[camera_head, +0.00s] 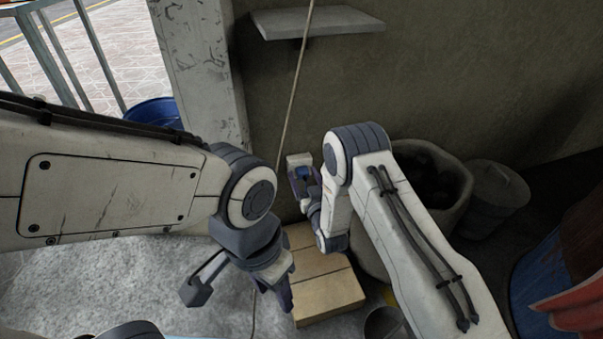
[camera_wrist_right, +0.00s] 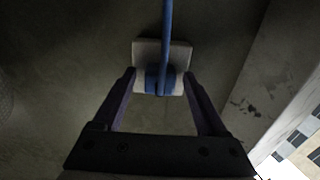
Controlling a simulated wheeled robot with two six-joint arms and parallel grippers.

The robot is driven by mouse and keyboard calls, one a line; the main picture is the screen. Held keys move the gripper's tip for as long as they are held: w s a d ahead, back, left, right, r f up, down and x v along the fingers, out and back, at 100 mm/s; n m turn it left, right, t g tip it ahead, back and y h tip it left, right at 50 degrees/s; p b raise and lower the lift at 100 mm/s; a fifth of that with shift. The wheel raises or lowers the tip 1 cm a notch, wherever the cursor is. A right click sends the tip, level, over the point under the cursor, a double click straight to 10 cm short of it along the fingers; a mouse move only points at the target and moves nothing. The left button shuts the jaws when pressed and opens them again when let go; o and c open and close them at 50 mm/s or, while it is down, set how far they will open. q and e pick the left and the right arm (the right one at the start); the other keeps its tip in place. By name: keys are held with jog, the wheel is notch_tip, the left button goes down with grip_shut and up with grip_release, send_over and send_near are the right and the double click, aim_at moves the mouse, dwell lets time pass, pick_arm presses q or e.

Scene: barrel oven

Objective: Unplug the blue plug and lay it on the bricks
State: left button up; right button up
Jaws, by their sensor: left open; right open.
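The blue plug (camera_wrist_right: 152,80) sits at a pale wall socket (camera_wrist_right: 180,52), with a blue cord running up from it in the right wrist view. The socket also shows in the head view (camera_head: 298,159), partly hidden by my right gripper. My right gripper (camera_head: 303,178) is open, with its fingers on either side of the plug; I cannot tell whether they touch it. My left gripper (camera_head: 283,287) is open and empty, low beside the bricks. The tan bricks (camera_head: 327,290) form a low block on the floor, their top bare where visible.
A grey shelf (camera_head: 315,22) juts from the wall above the socket. A thin pale cord (camera_head: 295,85) hangs down the wall. A blue tub (camera_head: 152,112) stands behind my left arm.

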aim_at(304, 177)
grip_shut()
jog(key=shift+p+v, duration=1.15)
jog(key=shift+v, duration=1.85)
